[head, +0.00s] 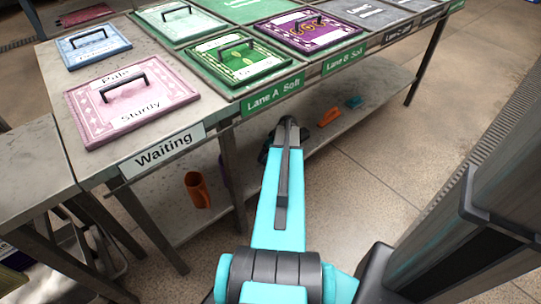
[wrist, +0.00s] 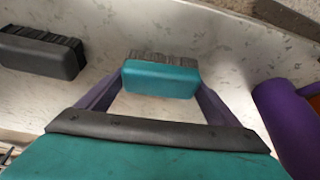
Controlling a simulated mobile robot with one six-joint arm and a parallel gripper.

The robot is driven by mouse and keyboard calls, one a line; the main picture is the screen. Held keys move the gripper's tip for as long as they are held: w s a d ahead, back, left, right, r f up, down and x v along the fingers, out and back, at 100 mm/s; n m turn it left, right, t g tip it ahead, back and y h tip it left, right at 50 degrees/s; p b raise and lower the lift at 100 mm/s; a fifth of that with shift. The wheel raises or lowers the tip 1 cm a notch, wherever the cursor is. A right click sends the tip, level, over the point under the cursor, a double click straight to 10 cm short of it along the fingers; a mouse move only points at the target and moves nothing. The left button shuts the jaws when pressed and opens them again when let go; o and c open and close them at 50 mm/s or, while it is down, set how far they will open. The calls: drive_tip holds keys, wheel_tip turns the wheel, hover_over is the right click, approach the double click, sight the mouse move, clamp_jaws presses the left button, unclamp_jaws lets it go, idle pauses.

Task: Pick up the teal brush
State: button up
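The teal brush (wrist: 160,78) is in the upper middle of the wrist view, with its dark bristles on the far side, against the pale shelf surface. My gripper (wrist: 161,82) has its two purple fingers spread wide, one towards each end of the brush. The tips look close to the brush ends; contact cannot be made out. In the head view my arm reaches down to the lower shelf and hides the fingers. A small teal thing (head: 354,102) lies on that shelf to the right; I cannot tell whether it is a brush.
A black brush (wrist: 42,54) lies left of the teal one, and a purple cylindrical thing (wrist: 287,125) stands close on the right. The lower shelf (head: 350,135) also holds orange things (head: 329,116). The tabletop (head: 58,115) with signs and rug panels overhangs it.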

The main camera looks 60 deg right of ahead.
drive_tip(key=shift+r, duration=0.1)
drive_tip(key=shift+r, duration=0.55)
drive_tip(key=p+v, duration=0.1)
drive_tip(key=v, duration=0.1)
drive_tip(key=shift+s+r, duration=0.2)
drive_tip(key=shift+r, duration=0.2)
drive_tip(key=s+a+r+p, duration=0.1)
drive_tip(key=s+p, duration=0.1)
drive_tip(key=s, duration=1.3)
drive_tip(key=shift+a, duration=0.35)
drive_tip(key=shift+w, duration=0.1)
